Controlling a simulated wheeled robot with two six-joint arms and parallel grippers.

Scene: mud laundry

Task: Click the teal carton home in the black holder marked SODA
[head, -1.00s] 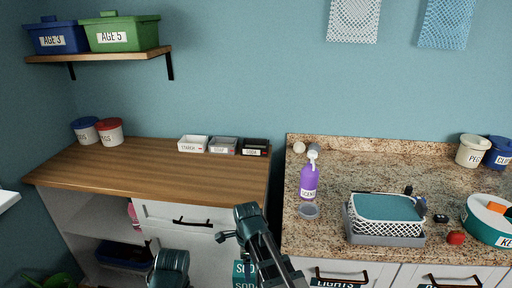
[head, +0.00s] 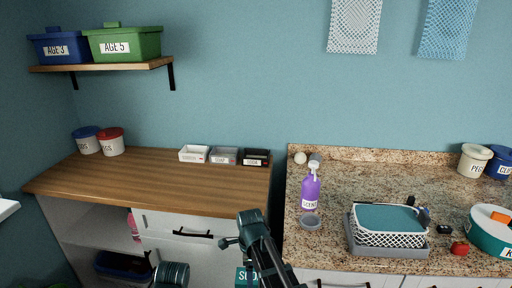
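The black holder marked SODA (head: 256,158) stands at the back right of the wooden counter. It is the rightmost of three small labelled trays and looks empty, though it is small in view. A teal carton (head: 245,276) with white lettering shows partly at the bottom edge, beside and partly behind a dark link of my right arm. The rest of it is cut off. My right gripper's fingers do not show, so I cannot see whether they hold the carton. Only a ribbed link of my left arm shows at the bottom; its gripper is out of view.
A white tray (head: 193,153) and a grey tray (head: 224,156) stand left of the holder. The wooden counter (head: 150,185) is clear in front. A purple bottle (head: 310,190) and a wire basket (head: 388,238) stand on the granite counter (head: 450,190).

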